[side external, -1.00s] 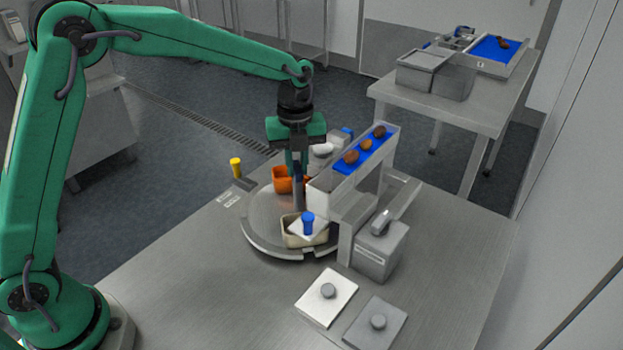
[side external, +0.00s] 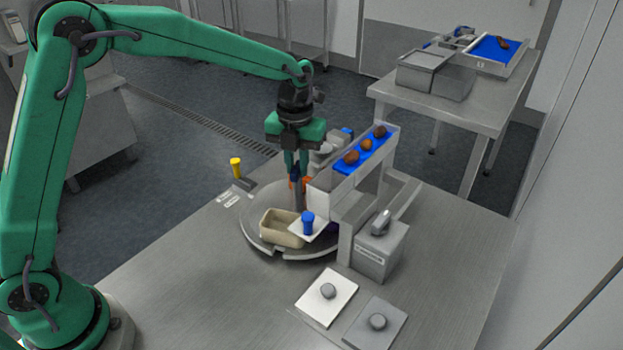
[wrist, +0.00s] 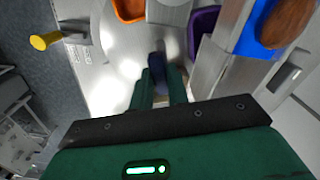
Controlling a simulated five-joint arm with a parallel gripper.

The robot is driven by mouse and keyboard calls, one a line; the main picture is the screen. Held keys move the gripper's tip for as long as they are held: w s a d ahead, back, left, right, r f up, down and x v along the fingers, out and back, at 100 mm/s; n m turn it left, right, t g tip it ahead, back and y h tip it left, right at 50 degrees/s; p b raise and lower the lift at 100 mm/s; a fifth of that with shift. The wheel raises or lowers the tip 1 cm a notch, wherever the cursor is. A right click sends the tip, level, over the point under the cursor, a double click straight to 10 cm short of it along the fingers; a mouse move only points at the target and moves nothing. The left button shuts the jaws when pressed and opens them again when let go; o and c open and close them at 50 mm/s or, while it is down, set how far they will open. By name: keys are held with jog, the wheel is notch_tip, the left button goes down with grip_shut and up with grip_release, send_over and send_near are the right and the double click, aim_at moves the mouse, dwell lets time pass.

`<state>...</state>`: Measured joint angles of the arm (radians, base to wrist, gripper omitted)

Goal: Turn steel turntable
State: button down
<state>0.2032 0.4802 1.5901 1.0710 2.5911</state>
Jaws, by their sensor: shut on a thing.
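The steel turntable (side external: 264,202) is a round disc on the workbench. A post with a dark blue top (wrist: 157,68) stands at its middle. My gripper (side external: 297,176) reaches down onto the post from above, its fingers shut on the blue top; the fingers also show in the wrist view (wrist: 159,92). A cream bin (side external: 277,236) sits on the disc's front left. An orange bin (wrist: 129,10) is mostly hidden behind the post in the side view. A purple bin (wrist: 203,28) shows right of the post in the wrist view.
A raised chute (side external: 345,178) with a blue bed and several dates stands close right of my gripper. A blue knob (side external: 307,222) stands on a white plate over the disc's front. A yellow-topped peg (side external: 236,168) is at left. The bench's front left is clear.

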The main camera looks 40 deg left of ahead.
jog(key=shift+r+m, duration=0.15)
jog(key=shift+m, duration=1.85)
jog(key=c, duration=1.4)
grip_release()
jog(key=shift+o, duration=0.2)
jog(key=shift+r, duration=3.85)
